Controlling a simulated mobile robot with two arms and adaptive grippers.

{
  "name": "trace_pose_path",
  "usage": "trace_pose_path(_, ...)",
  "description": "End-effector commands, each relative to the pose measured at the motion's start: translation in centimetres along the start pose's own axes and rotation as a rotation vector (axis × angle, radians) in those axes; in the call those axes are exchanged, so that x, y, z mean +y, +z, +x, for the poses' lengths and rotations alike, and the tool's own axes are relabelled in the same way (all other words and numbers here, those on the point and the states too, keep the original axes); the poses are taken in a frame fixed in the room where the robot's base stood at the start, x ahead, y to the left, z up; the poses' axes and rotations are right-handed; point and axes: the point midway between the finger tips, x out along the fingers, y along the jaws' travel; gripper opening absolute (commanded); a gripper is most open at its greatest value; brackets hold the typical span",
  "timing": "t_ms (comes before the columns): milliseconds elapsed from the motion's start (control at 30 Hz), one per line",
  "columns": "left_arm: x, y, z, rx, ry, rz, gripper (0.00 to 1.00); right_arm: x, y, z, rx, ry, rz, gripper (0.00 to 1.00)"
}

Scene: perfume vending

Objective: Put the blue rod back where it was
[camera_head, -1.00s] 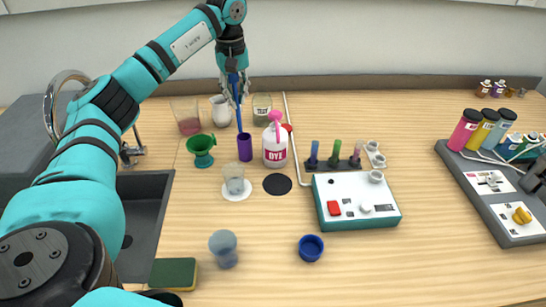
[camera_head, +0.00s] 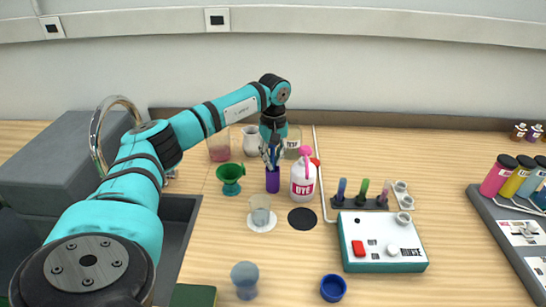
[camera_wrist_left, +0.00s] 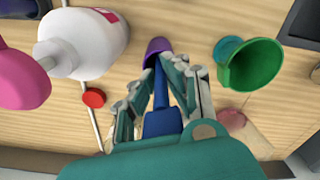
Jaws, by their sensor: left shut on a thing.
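The blue rod (camera_wrist_left: 161,95) is between the fingers of my left gripper (camera_wrist_left: 160,85), which is shut on it. In the left wrist view the rod points down toward the purple cup (camera_wrist_left: 157,46), and its far end meets or enters the cup's mouth. In the head view the gripper (camera_head: 272,152) is right above the purple cup (camera_head: 272,181), which stands upright on the table. The gripper's fingers partly hide the rod, so how deep it sits in the cup cannot be told. My right gripper is not in view.
The white dye bottle (camera_head: 303,183) stands close to the right of the cup, and a green cup (camera_head: 230,178) to its left. A clear cup (camera_head: 261,210) stands in front. A teal-edged machine (camera_head: 382,242) sits to the right.

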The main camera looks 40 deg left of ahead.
Motion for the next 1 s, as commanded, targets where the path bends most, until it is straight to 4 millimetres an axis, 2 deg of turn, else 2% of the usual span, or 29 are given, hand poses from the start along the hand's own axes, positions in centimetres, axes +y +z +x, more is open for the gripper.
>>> trace_pose_path(300, 0.0, 0.0, 0.4, 0.0, 0.001, 0.001, 0.0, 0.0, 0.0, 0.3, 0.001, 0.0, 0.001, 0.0)
trace_pose_path(333, 0.0, 0.0, 0.3, 0.0, 0.001, 0.001, 0.14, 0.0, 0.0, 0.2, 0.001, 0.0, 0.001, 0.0)
trace_pose_path(500, 0.0, 0.0, 0.3, 0.0, 0.001, 0.001, 0.34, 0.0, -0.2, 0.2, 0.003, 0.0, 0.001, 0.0)
trace_pose_path(767, 0.0, 0.0, 0.1, 0.0, 0.001, 0.001, 0.34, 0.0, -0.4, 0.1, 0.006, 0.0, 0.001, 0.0)
trace_pose_path(867, 0.1, 0.0, -0.5, 0.001, 0.004, 0.001, 0.34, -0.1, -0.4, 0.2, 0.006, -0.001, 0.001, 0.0)
trace_pose_path(1000, 0.1, 0.0, -2.8, 0.002, 0.006, 0.001, 0.34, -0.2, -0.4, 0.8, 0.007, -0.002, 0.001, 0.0)
